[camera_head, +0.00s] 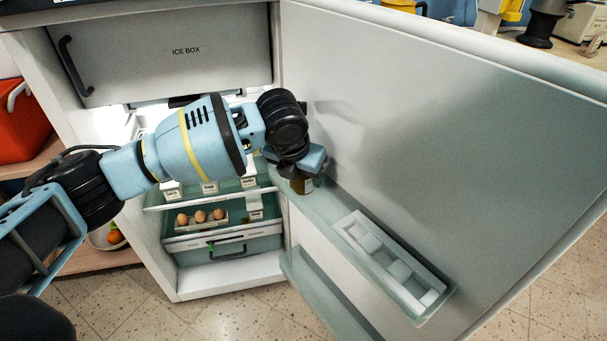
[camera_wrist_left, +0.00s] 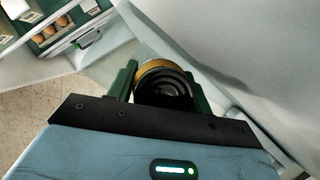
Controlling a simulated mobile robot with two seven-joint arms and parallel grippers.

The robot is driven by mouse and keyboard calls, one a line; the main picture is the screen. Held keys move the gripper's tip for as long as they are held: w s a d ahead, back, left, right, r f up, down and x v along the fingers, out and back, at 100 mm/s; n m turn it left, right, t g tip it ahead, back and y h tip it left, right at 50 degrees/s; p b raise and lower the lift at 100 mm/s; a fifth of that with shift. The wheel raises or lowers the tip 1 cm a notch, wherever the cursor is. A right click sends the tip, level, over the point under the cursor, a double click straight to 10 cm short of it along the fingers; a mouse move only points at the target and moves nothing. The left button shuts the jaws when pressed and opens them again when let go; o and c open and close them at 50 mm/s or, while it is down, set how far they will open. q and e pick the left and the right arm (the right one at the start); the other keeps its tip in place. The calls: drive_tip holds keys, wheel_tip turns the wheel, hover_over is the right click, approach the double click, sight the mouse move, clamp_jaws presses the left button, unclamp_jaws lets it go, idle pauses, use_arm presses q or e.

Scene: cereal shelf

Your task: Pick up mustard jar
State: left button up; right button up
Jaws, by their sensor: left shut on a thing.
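The mustard jar (camera_head: 302,185) is a small jar with a brownish-yellow body at the upper door shelf of the open fridge. In the left wrist view the jar (camera_wrist_left: 163,85) shows from above, with a round dark lid and a yellowish rim. My left gripper (camera_head: 300,172) reaches in from the left, and its fingers (camera_wrist_left: 163,88) are shut on the jar from both sides. The gripper hides most of the jar in the head view. I cannot tell whether the jar touches the shelf. My right gripper is not in view.
The fridge door (camera_head: 450,130) stands wide open to the right. Its door shelf (camera_head: 335,208) holds a white tray (camera_head: 390,255). Inside the fridge are eggs (camera_head: 200,216) and a drawer (camera_head: 225,250) under glass shelves. The ice box (camera_head: 170,50) above is shut. A red cooler (camera_head: 20,125) stands left.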

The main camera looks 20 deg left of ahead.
use_arm(q)
drive_tip(key=r, duration=0.4)
drive_tip(key=r+p, duration=0.1)
drive_tip(key=r, duration=0.1)
drive_tip(key=shift+s+a+r, duration=0.25)
drive_tip(key=shift+s+a, duration=0.05)
drive_tip(key=s+a, duration=1)
drive_tip(key=s, duration=0.5)
drive_tip(key=shift+s+a+p, duration=0.15)
drive_tip(key=shift+s+p, duration=0.25)
drive_tip(key=shift+p, duration=0.05)
drive_tip(key=shift+f, duration=0.1)
drive_tip(key=s+d+m+g, duration=0.1)
drive_tip(key=d+m+g, duration=0.3)
drive_tip(key=m, duration=1.3)
drive_tip(key=s+d+f+m+g, duration=0.1)
drive_tip(key=d+m+g, duration=0.3)
drive_tip(key=m, duration=1.3)
drive_tip(key=shift+f+m+g+y, duration=0.3)
drive_tip(key=shift+m+g, duration=0.1)
drive_tip(key=shift+g, duration=0.1)
